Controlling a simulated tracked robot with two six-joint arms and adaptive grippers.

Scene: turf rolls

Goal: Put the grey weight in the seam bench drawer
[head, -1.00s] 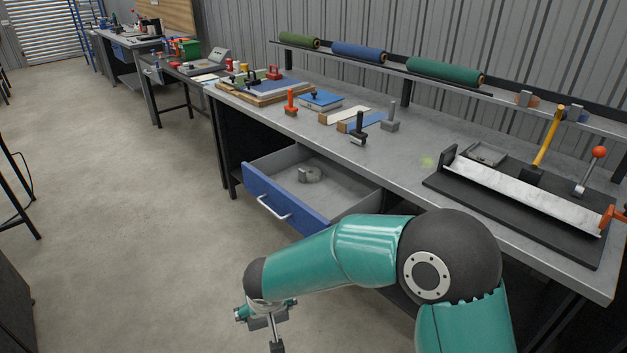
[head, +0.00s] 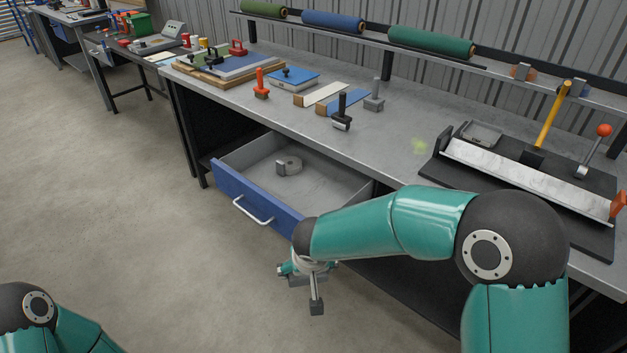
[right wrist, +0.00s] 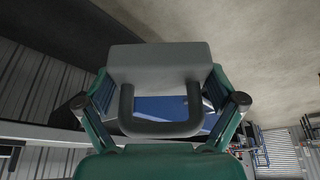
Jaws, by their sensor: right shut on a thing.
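The grey weight (right wrist: 160,64), a block with a U-shaped handle, is held in my right gripper (right wrist: 166,108) and fills the middle of the right wrist view. In the head view the right gripper (head: 307,266) hangs below my teal forearm, in front of the drawer's right end; the weight (head: 300,281) is partly hidden there. The seam bench drawer (head: 240,192) has a blue front with a pale handle and stands pulled open under the bench (head: 400,152). My left gripper is out of view.
The floor in front is clear.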

